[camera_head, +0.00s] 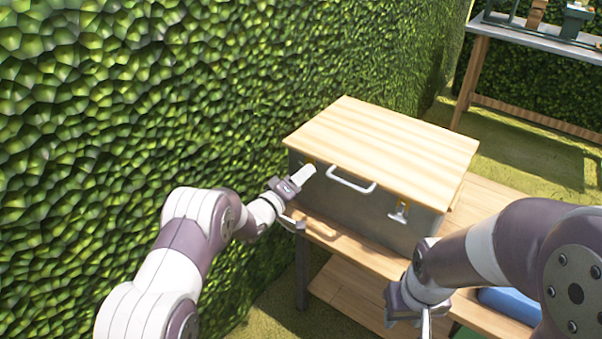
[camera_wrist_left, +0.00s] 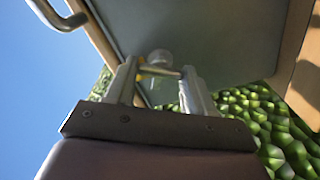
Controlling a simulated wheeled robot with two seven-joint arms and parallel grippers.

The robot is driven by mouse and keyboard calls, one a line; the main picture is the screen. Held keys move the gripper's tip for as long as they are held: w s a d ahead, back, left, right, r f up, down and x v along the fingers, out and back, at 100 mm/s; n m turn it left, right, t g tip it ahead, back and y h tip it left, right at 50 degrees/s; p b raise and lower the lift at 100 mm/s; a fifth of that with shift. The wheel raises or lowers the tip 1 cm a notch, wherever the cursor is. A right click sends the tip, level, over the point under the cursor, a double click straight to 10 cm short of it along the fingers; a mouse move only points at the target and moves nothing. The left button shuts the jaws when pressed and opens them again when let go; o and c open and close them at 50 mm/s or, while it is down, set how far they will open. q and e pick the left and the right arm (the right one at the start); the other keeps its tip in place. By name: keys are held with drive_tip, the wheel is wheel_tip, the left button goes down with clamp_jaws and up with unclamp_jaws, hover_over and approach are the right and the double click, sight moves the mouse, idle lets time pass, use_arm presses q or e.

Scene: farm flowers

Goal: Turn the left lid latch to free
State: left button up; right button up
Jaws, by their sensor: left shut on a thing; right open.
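A grey box (camera_head: 371,219) with a light wooden lid (camera_head: 380,135) stands on a wooden bench. My left gripper (camera_head: 306,172) is at the upper left of the box's front. In the left wrist view my left gripper (camera_wrist_left: 158,85) is shut on the left lid latch (camera_wrist_left: 160,72), a small metal piece with a yellow part between the fingers. In the head view the gripper mostly hides this latch. The right lid latch (camera_head: 399,212) shows on the front right of the box. My right gripper (camera_head: 408,313) is open and empty, low in front of the bench.
A white handle (camera_head: 351,180) sticks out from the lid's front edge between the latches. It also shows in the left wrist view (camera_wrist_left: 62,18). The wooden bench (camera_head: 338,240) carries the box. A green hedge (camera_head: 130,90) runs close along the left. A blue object (camera_head: 510,303) lies under my right arm.

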use_arm(q)
drive_tip(key=shift+f+n+p, duration=0.1)
drive_tip(key=shift+n+p, duration=0.9)
drive_tip(key=shift+n, duration=1.9)
drive_tip(key=o, duration=1)
drive_tip(key=shift+o, duration=0.2)
drive_tip(key=shift+a, duration=0.1)
drive_tip(key=p+v, duration=0.1)
drive_tip(key=v, duration=1.1)
drive_tip(key=shift+s+a+p, duration=0.15)
drive_tip(key=shift+s+p, duration=0.15)
drive_tip(key=shift+p, duration=0.1)
